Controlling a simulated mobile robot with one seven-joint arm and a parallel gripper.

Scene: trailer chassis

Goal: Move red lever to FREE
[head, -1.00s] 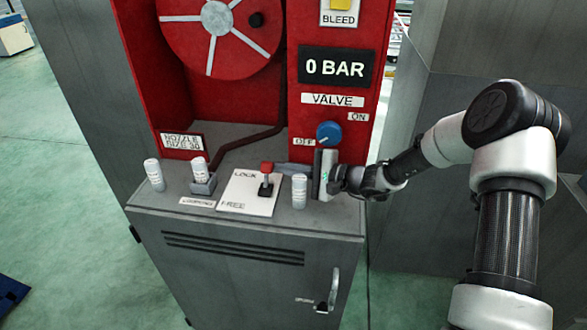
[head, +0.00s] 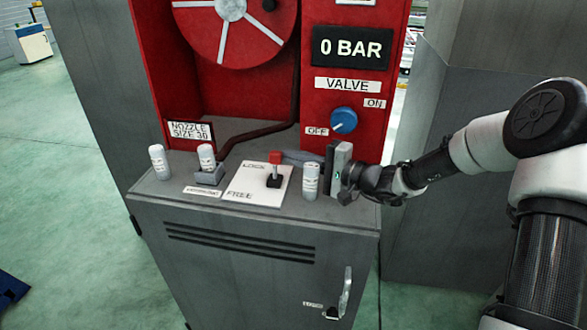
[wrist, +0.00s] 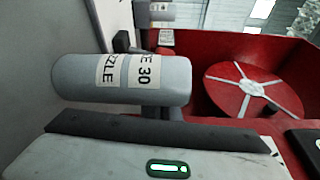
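The red lever (head: 275,158) has a red knob on a dark stem and stands on a white plate (head: 243,190) marked LOCK at the back and FREE at the front. Its knob is toward the LOCK side. My gripper (head: 306,157) reaches in from the right, low over the cabinet top, behind a nozzle canister (head: 311,182). A grey finger-like part points left toward the lever; whether it touches is unclear. The canister also fills the wrist view (wrist: 120,82) and hides the fingertips there, so their opening does not show.
Two more canisters (head: 159,162) (head: 206,158) stand left of the plate. The blue valve knob (head: 344,120) is on the red panel just above my gripper. A red hose reel (head: 235,20) is behind. The cabinet's front edge is close.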

